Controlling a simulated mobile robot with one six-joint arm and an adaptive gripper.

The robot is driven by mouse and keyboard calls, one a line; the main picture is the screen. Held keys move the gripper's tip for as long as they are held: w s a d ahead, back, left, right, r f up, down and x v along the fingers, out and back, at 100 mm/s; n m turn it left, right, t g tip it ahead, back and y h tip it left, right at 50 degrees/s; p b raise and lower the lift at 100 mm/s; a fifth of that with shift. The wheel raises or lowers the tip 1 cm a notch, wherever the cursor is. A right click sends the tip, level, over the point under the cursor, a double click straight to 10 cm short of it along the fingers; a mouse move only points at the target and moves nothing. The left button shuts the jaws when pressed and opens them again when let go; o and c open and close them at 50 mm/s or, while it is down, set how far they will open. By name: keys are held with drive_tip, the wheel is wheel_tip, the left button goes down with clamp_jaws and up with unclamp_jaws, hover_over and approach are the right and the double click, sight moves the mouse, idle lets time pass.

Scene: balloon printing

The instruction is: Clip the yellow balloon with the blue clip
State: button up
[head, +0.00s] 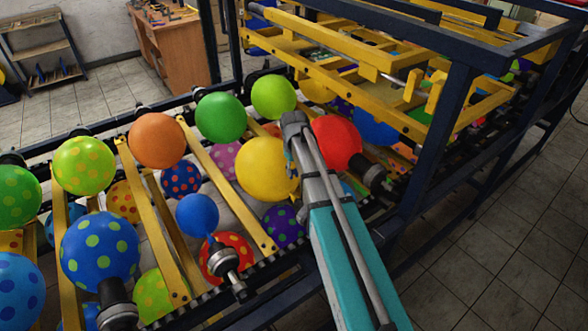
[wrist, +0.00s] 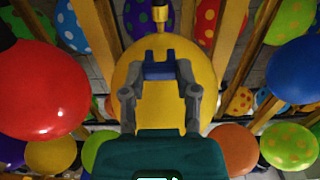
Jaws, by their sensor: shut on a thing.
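The yellow balloon (head: 262,172) sits in the middle of the rack in the head view, partly behind my arm. It fills the middle of the wrist view (wrist: 160,105), behind my gripper. My gripper (wrist: 162,74) is shut on the blue clip (wrist: 160,70), held between its two fingertips with its prongs toward the top of the picture. In the head view my gripper (head: 290,158) is over the right side of the balloon. Whether the clip touches the balloon cannot be told.
A red balloon (head: 336,142) is close on the right, and a small blue balloon (head: 197,215) is to the left. Yellow bars (head: 226,185) run between the rows of balloons. A yellow and dark-blue frame (head: 445,130) stands at the right.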

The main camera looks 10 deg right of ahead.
drive_tip(key=shift+f, duration=0.15)
drive_tip(key=b, duration=0.6)
hover_over(292, 194)
drive_tip(key=shift+f, duration=2.9)
drive_tip(key=shift+w+f+b, duration=0.1)
drive_tip(key=shift+f+b, duration=1.2)
drive_tip(key=shift+f, duration=0.05)
drive_tip(key=shift+f+b, duration=1.55)
drive_tip(key=shift+b, duration=0.05)
drive_tip(key=o, duration=1.1)
drive_tip(key=shift+r, duration=0.15)
wheel_tip(292, 194, up, 9)
drive_tip(key=p, duration=0.9)
